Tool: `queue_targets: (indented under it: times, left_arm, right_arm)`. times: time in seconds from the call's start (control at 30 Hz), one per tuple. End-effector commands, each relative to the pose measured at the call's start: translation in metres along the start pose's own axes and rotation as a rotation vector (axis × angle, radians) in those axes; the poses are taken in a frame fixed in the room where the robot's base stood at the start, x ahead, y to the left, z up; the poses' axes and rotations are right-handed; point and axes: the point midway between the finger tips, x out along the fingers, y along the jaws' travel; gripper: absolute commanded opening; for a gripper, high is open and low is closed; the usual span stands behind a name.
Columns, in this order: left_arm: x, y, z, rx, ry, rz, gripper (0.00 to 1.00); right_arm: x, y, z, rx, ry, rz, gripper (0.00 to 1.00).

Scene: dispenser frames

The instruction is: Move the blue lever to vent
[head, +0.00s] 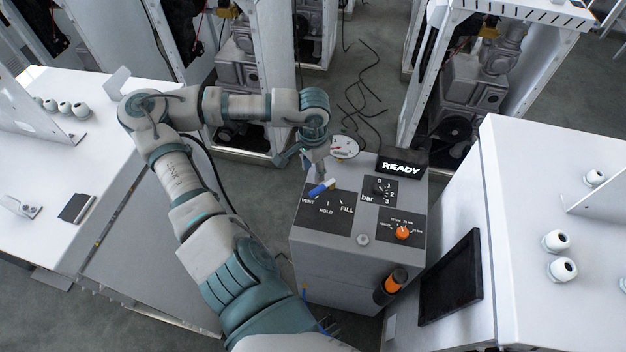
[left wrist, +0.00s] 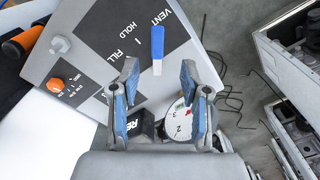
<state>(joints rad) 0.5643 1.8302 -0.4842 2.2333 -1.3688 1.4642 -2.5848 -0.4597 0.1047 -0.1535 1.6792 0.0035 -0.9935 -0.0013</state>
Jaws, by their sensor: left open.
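The blue lever (head: 322,187) sits on the dark VENT/HOLD/FILL plate (head: 326,212) on top of the grey dispenser box. Its blue end points toward the VENT label, and its pale end is at the pivot. It also shows in the left wrist view (left wrist: 157,45), beyond and between my fingertips. My left gripper (head: 318,168) hangs just above and behind the lever. In the left wrist view the left gripper (left wrist: 159,76) is open and holds nothing. What seems to be part of my right gripper (head: 328,325) shows at the bottom, mostly hidden by my left arm.
The box also carries a round gauge (head: 344,147), a READY display (head: 401,167), a bar selector (head: 381,188) and an orange knob (head: 402,232). An orange-topped cylinder (head: 391,285) is on its front. White cabinets flank it. Cables lie on the floor behind.

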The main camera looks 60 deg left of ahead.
Motion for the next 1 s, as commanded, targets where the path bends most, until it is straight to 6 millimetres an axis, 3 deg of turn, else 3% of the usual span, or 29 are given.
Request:
queue_targets:
  times: [0.1, 0.23, 1.0]
  left_arm:
    - [-0.017, -0.001, -0.002, -0.001, 0.003, 0.001, 0.46]
    - [-0.026, -0.001, -0.002, -0.001, 0.001, 0.002, 0.46]
    - [-0.028, 0.000, -0.001, 0.000, 0.000, 0.000, 0.46]
  right_arm:
    - [0.000, -0.001, 0.000, 0.000, 0.000, 0.000, 0.40]
    - [0.000, -0.001, 0.000, 0.000, 0.000, 0.000, 0.40]
    - [0.000, -0.001, -0.002, 0.000, 0.003, 0.001, 0.40]
